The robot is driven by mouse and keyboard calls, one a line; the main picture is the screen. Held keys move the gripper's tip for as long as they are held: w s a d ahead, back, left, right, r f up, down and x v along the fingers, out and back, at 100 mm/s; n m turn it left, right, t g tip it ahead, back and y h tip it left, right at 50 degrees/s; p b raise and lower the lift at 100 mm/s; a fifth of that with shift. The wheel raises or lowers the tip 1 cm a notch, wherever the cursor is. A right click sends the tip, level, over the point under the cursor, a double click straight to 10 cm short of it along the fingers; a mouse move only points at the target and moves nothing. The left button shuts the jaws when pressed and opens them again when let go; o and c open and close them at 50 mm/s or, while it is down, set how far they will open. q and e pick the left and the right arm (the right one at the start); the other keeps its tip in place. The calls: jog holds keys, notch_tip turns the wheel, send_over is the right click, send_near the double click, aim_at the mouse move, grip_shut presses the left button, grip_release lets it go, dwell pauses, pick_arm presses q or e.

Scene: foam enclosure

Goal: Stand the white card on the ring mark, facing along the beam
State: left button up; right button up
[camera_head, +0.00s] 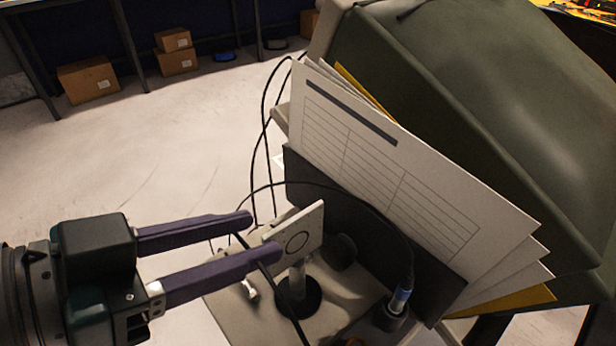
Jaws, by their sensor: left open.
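My left gripper (265,236) reaches in from the left with its two purple fingers apart and nothing clearly held between them. A small white card or plate (312,226) with a dark ring drawn on its face stands tilted at the fingertips, above a pale post with a round black base (298,296). The nearer fingertip overlaps its lower left part; I cannot tell whether they touch. I see no separate ring mark on a surface, and no beam. My right gripper is not in view.
Large white printed sheets (400,190) stand in a dark holder (330,200) just right of the card, against a big green-grey case (480,90). Black cables loop around the post and cross near the fingers. A blue-tipped connector (400,300) stands at front right. Cardboard boxes (88,80) lie far back.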

aim_at(321, 221)
pick_arm(q)
jog(key=x, duration=0.6)
jog(key=shift+s+d+f, duration=0.15)
jog(key=shift+d+f, duration=0.1)
jog(key=shift+c, duration=0.4)
grip_shut()
dwell(0.8)
